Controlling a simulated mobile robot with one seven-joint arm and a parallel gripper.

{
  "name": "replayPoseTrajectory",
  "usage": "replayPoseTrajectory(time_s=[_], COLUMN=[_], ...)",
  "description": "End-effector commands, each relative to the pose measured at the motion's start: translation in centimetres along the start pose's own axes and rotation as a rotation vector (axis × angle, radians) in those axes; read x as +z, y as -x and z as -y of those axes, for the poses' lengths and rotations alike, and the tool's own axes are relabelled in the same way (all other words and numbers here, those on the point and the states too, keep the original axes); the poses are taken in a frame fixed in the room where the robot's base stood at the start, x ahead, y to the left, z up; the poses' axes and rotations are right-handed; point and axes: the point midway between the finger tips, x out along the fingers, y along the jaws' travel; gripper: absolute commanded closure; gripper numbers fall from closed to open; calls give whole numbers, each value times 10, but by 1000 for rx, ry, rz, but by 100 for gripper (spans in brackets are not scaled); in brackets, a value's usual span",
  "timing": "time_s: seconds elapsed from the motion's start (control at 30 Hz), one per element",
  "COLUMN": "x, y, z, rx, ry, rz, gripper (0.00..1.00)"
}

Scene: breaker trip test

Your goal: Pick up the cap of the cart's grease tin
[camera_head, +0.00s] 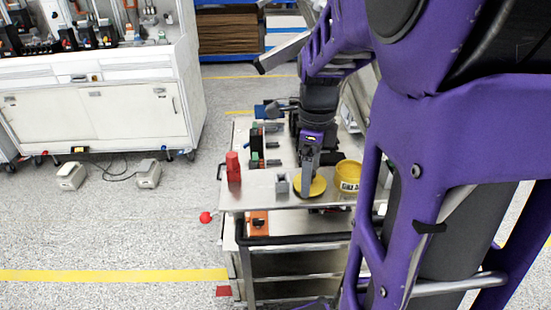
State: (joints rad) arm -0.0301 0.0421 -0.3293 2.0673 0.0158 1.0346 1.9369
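A flat round yellow cap (318,187) lies on the near part of the cart's metal top. My gripper (306,188) points straight down over the cap, its fingertip end overlapping the cap in the picture. One finger hides the other, so I cannot tell whether it is open or shut, or whether it touches the cap. The yellow grease tin (348,177), with dark lettering, stands just right of the cap, with its round top facing up.
The cart top (262,196) also holds a red cylinder (233,168), a small grey block (282,185) and several dark parts behind. My arm covers the right side. A white cabinet bench (110,105) stands at the back left.

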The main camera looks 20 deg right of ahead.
Motion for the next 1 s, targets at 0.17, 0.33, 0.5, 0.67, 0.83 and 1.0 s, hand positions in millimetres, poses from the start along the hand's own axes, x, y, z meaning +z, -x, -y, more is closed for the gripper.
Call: replayPoseTrajectory(time_s=[0.17, 0.33, 0.5, 0.67, 0.83, 1.0], x=[0, 0, 0, 0, 0, 0], y=[-7, -6, -6, -6, -6, -2], z=[0, 0, 0, 0, 0, 0], rx=[0, 0, 0, 0, 0, 0], ry=[0, 0, 0, 0, 0, 0], rz=[0, 0, 0, 0, 0, 0], gripper=[0, 4, 34, 62, 62, 62])
